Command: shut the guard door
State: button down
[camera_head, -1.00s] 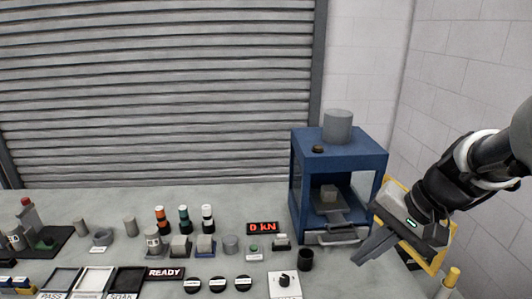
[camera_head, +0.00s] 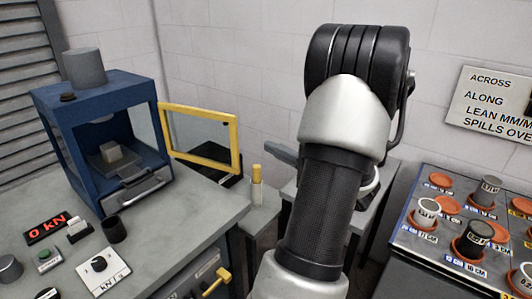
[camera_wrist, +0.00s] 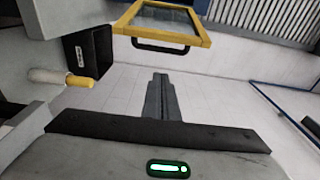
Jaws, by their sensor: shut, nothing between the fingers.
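The guard door (camera_head: 236,150) is a clear panel in a yellow frame. It stands open, swung out to the right from the front of the blue press (camera_head: 107,90). In the wrist view the door (camera_wrist: 204,38) is at the top, with a black bar handle (camera_wrist: 160,47) on its near edge. My gripper (camera_head: 270,148) is mostly hidden behind my arm in the head view; its finger tips point left, toward the door. In the wrist view my gripper (camera_wrist: 160,78) has its fingers together and empty, apart from the door and handle.
A yellow-topped post (camera_head: 257,176) stands by the bench corner; it also shows in the wrist view (camera_wrist: 78,81). A black open box (camera_wrist: 90,55) is near it. A yellow lever (camera_head: 217,280) juts from the bench front. A rack of pots (camera_head: 465,225) is at right.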

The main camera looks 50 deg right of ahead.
jog(key=w+a, duration=0.3)
jog(key=w, duration=0.4)
jog(key=shift+a, duration=0.2)
jog(key=shift+s+b, duration=0.1)
jog(key=shift+b, duration=0.2)
